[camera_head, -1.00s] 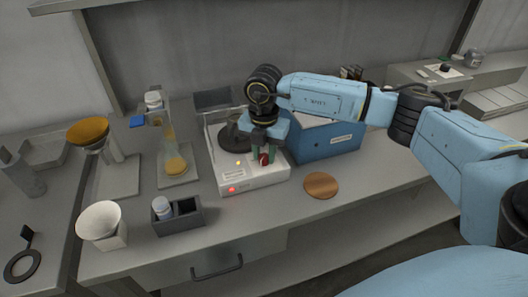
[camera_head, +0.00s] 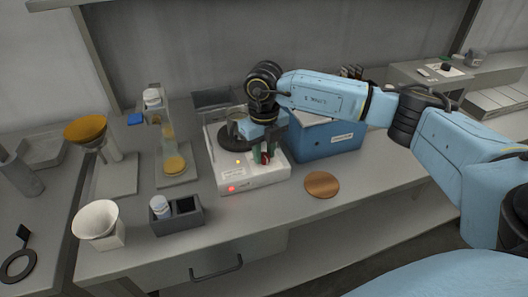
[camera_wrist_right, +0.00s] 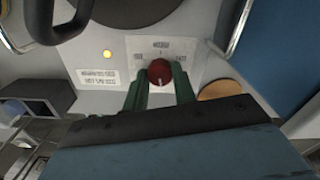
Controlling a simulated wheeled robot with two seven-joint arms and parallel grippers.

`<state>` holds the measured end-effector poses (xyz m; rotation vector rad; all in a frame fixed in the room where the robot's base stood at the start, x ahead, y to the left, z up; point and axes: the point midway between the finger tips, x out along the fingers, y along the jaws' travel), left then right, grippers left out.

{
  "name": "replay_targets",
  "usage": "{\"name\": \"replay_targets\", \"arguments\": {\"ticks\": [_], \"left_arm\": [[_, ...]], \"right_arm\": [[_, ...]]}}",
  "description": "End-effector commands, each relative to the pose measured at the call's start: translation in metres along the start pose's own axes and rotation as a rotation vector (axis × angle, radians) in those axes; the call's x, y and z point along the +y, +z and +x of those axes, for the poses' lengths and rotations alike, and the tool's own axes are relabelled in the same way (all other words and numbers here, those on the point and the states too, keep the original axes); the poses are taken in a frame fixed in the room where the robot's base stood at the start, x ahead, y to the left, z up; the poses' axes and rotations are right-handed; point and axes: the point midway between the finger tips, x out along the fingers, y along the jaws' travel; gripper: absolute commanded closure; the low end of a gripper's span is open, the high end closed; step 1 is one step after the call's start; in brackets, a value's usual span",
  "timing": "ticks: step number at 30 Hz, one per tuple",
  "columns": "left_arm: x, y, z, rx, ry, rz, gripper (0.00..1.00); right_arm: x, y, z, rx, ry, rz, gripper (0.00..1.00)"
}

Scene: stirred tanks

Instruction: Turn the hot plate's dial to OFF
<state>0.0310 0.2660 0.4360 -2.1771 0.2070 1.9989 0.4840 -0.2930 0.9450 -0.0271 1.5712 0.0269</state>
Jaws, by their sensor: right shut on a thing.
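The hot plate (camera_head: 254,180) is a white box on the bench, with a dark round heating top and a lit red lamp and a lit amber lamp on it. Its dial (camera_wrist_right: 160,73) is a dark red knob with a pale pointer line, beside a printed scale too small to read. My right gripper (camera_head: 264,156) reaches down over the front right of the hot plate. In the right wrist view its green fingers (camera_wrist_right: 160,85) are shut on the dial, one on each side. My left gripper is not in view.
A blue box (camera_head: 325,142) stands close to the right of the hot plate. A round brown cork mat (camera_head: 322,184) lies in front of it. A flask stand (camera_head: 174,165), a dark holder with a small bottle (camera_head: 178,216) and a white funnel (camera_head: 98,221) stand to the left.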

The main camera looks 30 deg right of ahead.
Motion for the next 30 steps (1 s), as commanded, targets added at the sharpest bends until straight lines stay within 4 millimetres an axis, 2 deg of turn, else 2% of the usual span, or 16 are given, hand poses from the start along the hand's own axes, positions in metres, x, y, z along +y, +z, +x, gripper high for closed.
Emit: {"name": "replay_targets", "arguments": {"ticks": [18, 30], "left_arm": [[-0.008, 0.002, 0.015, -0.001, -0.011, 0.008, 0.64], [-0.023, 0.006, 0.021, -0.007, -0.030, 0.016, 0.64]], "right_arm": [[0.000, 0.001, 0.000, -0.003, 0.000, -0.576, 0.96], [-0.001, 0.001, -0.001, -0.002, -0.001, -0.839, 0.96]]}}
